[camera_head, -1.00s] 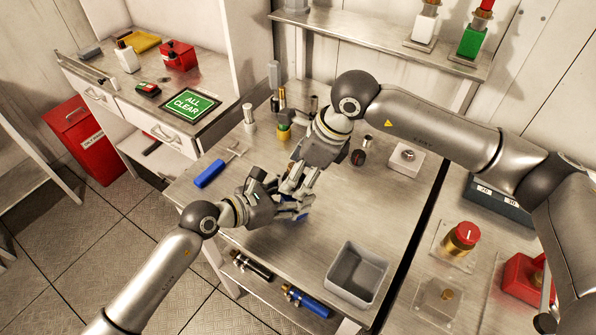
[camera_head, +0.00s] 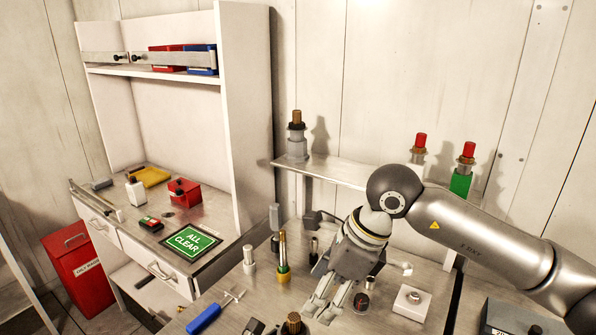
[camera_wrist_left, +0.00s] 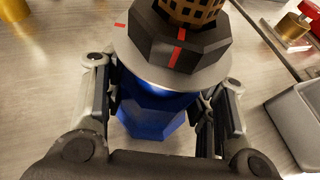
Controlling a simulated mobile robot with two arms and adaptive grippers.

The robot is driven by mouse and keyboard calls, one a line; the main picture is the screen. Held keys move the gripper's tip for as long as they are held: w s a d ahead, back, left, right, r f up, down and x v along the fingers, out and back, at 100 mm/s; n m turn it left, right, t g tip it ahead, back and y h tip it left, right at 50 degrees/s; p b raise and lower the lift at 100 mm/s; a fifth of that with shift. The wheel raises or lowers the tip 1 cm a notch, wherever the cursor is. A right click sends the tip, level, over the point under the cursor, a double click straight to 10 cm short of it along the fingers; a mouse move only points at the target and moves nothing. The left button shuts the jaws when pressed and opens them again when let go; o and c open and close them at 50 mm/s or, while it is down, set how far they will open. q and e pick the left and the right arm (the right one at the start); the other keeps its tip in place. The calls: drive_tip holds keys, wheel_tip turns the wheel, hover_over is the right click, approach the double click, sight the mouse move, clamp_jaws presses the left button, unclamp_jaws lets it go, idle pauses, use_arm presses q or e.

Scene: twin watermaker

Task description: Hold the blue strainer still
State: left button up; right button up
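The blue strainer fills the middle of the left wrist view; its faceted blue body (camera_wrist_left: 155,115) sits under a grey flange and a black collar (camera_wrist_left: 180,40) with a brass mesh (camera_wrist_left: 190,10) on top. The collar's red mark and the flange's red mark are apart. My left gripper (camera_wrist_left: 158,100) has a finger against each side of the blue body. In the head view only a brass mesh top (camera_head: 292,323) shows at the bottom edge; the rest is cut off. My right gripper (camera_head: 322,308) hangs just right of that mesh, fingers pointing down; whether it is open is unclear.
A blue-handled tool (camera_head: 215,312) lies on the bench to the left. Several small upright items, including a yellow-based one (camera_head: 283,275), stand behind. A grey bin (camera_wrist_left: 300,120) stands right of the strainer in the wrist view.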

use_arm(q)
drive_tip(key=o, duration=0.4)
drive_tip(key=shift+o, duration=0.2)
